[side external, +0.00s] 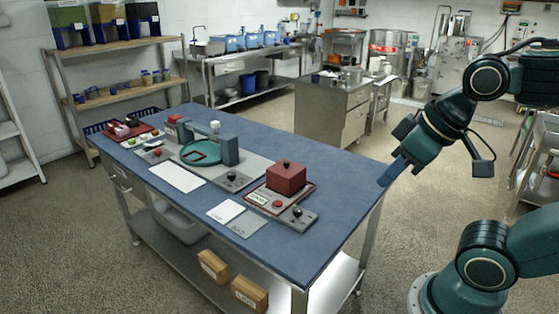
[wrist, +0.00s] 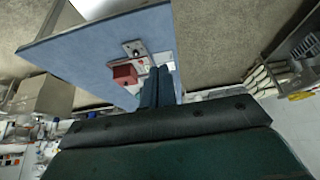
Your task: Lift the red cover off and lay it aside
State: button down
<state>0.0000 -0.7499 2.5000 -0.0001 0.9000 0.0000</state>
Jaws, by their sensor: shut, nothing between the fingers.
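The red cover (side external: 286,178) is a box-shaped lid with a small knob on top. It sits on a station with a red-edged base (side external: 258,197) near the right end of the blue table. In the wrist view the red cover (wrist: 125,74) shows beyond my fingers, up and to the left of them. My gripper (side external: 386,181) is at the table's right edge, to the right of the cover and apart from it. In the wrist view my gripper (wrist: 160,72) has its fingers together, with nothing between them. The underside of the cover is hidden.
The blue table (side external: 325,160) has free room behind and right of the cover. A grey-green device with an arch (side external: 229,150) stands left of it. White cards (side external: 226,211) lie in front. A red tray (side external: 125,134) is at the far left end.

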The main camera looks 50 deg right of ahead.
grip_release()
dwell(0.5)
